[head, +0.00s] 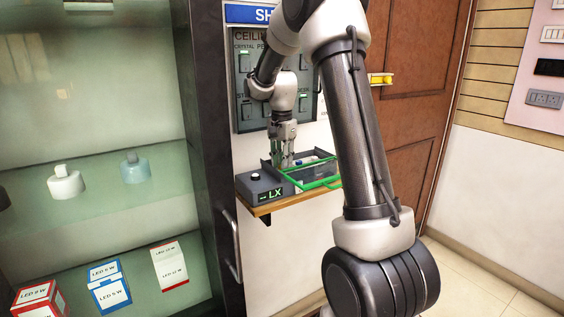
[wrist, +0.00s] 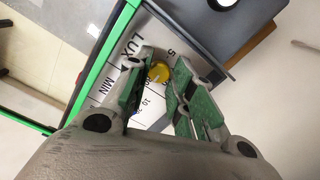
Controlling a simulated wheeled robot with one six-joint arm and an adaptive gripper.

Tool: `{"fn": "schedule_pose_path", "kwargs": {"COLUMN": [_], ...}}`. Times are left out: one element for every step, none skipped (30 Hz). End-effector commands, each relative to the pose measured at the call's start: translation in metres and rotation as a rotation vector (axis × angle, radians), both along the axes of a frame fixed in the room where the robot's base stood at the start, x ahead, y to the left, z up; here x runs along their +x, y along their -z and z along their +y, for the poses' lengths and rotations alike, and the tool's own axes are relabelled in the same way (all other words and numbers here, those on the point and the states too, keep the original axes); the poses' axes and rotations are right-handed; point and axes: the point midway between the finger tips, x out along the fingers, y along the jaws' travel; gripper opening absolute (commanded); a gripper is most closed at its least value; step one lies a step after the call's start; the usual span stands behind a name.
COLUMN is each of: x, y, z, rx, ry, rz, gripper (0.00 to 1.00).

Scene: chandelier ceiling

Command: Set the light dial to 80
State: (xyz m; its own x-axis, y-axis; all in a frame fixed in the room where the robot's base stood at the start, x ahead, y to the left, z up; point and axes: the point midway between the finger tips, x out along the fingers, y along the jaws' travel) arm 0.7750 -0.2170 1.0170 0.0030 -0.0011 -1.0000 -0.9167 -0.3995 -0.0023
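My gripper (wrist: 161,60) points down with its two green-padded fingers apart, and the white panel shows between them. A round yellow part (wrist: 159,72) lies between the fingertips; I cannot tell whether it is the dial or whether the fingers touch it. The white panel (wrist: 117,65) beside it carries the print "LUX", "MIN" and some numbers, partly hidden by the fingers. In the head view my gripper (head: 284,160) is over the green-rimmed tray (head: 318,183). A dark box (head: 262,187) with a white knob or dome and a lit "LX" display stands left of the tray. Its reading is not legible.
The box and tray stand on a small wooden wall shelf (head: 263,209). A grey switch board (head: 244,110) is on the wall above. A glass cabinet (head: 100,165) with bulbs and LED boxes stands left. A brown door (head: 420,90) is at right.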

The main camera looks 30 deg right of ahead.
Motion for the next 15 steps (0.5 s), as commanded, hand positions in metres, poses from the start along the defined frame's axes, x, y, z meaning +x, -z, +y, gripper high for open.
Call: {"fn": "schedule_pose_path", "kwargs": {"x": [0.000, 0.000, 0.000, 0.000, 0.000, 0.000, 0.000, 0.000, 0.000, 0.000, 0.000, 0.000, 0.000, 0.000, 0.000], "y": [0.000, 0.000, 0.000, 0.000, 0.000, 0.000, 0.000, 0.000, 0.000, -0.001, -0.003, -0.006, -0.010, -0.015, -0.022], "z": [0.000, 0.000, 0.000, 0.000, 0.000, 0.000, 0.000, 0.000, 0.000, 0.000, 0.000, 0.000, 0.000, 0.000, 0.000], "rx": [0.000, 0.000, 0.000, 0.000, 0.001, 0.001, 0.001, 0.001, 0.001, 0.001, 0.001, 0.001, 0.000, 0.000, 0.000], "ry": [0.000, 0.000, 0.000, 0.000, 0.000, 0.000, -0.001, -0.001, -0.001, -0.001, -0.001, -0.001, -0.001, -0.001, -0.001], "rz": [-0.001, 0.000, 0.000, 0.000, 0.001, 0.001, 0.001, 0.001, 0.001, 0.001, 0.001, 0.000, -0.001, -0.002, -0.002], "gripper": [0.29, 0.29, 0.29, 0.29, 0.29, 0.29, 0.29, 0.29, 0.29, 0.29, 0.29, 0.29, 0.29, 0.29, 0.29]}}
